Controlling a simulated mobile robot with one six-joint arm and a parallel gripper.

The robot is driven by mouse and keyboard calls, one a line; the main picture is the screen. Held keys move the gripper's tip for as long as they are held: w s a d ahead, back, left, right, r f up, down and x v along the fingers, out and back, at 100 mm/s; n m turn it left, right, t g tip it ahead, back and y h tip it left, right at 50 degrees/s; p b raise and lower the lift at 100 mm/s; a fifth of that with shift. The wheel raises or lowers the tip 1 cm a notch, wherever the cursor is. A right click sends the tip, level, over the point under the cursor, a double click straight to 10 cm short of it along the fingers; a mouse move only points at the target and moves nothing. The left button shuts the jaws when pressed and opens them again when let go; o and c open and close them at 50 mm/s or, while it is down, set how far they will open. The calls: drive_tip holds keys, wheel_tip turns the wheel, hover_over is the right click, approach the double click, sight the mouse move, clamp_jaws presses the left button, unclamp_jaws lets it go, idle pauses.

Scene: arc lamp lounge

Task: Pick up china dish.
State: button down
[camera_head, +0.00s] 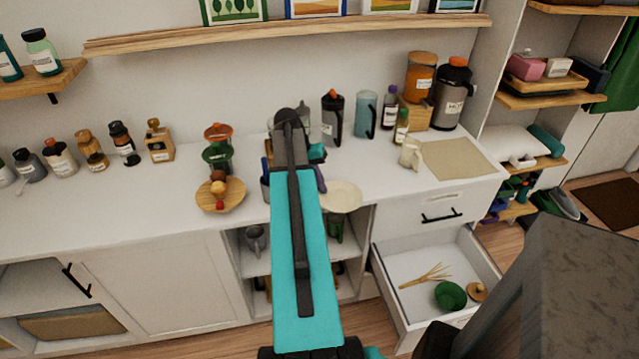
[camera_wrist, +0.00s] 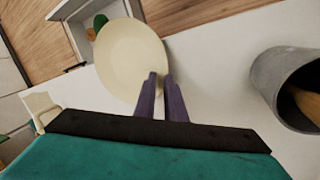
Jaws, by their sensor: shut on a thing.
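The china dish, a round cream plate, shows right of my arm at the counter's front edge in the head view (camera_head: 343,198). In the wrist view the dish (camera_wrist: 128,50) lies beyond the fingertips, its face turned to the camera. My gripper (camera_wrist: 160,82) has two purple fingers closed together on the dish's near rim. In the head view my arm hides most of the gripper, and one purple finger shows at the dish's left side. The dish reaches past the counter edge. I cannot tell whether it still touches the counter.
A cream mug (camera_head: 410,153) stands to the right on the counter (camera_head: 365,165), beside a beige mat (camera_head: 455,160). A wooden board (camera_head: 208,203) with small round items is at left. Below right, an open drawer (camera_head: 405,268) holds a green bowl (camera_head: 450,295). A grey pot (camera_wrist: 290,85) stands right of the fingers.

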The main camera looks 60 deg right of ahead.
drive_tip(key=c, duration=1.7)
unclamp_jaws()
drive_tip(key=shift+c, duration=0.2)
drive_tip(key=shift+r, duration=0.1)
drive_tip(key=p+v, duration=0.8)
drive_tip(key=v, duration=0.5)
drive_tip(key=shift+r, duration=0.25)
drive_tip(key=shift+w, duration=0.15)
drive_tip(key=shift+c, duration=0.4)
